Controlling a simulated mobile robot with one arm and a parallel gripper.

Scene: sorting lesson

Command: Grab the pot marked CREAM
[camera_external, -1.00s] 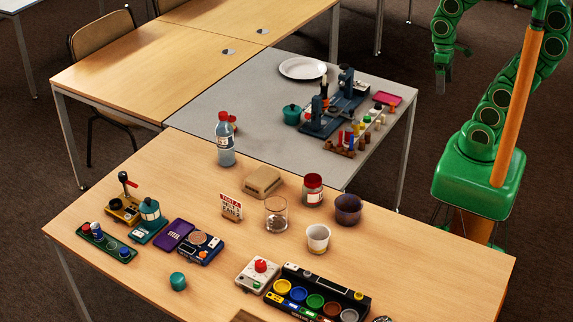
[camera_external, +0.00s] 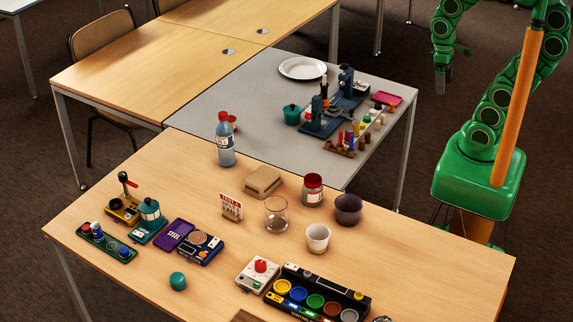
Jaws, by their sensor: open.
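No lettering reading CREAM can be made out in this view, so I cannot tell which pot bears it. A pale cream-white cup (camera_external: 318,238) with yellowish contents stands upright on the near wooden table. A black tray (camera_external: 364,305) at the table's front edge holds several small round pots, including a yellow pot (camera_external: 282,287) and a grey pot (camera_external: 349,315). A teal lidded pot (camera_external: 291,115) stands on the grey table. My gripper (camera_external: 441,82) hangs open and empty at the upper right, pointing down, beyond the grey table's right edge and apart from all the pots.
A blue rig (camera_external: 318,122) and several small bottles crowd the grey table's right side. The near table's right end is bare.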

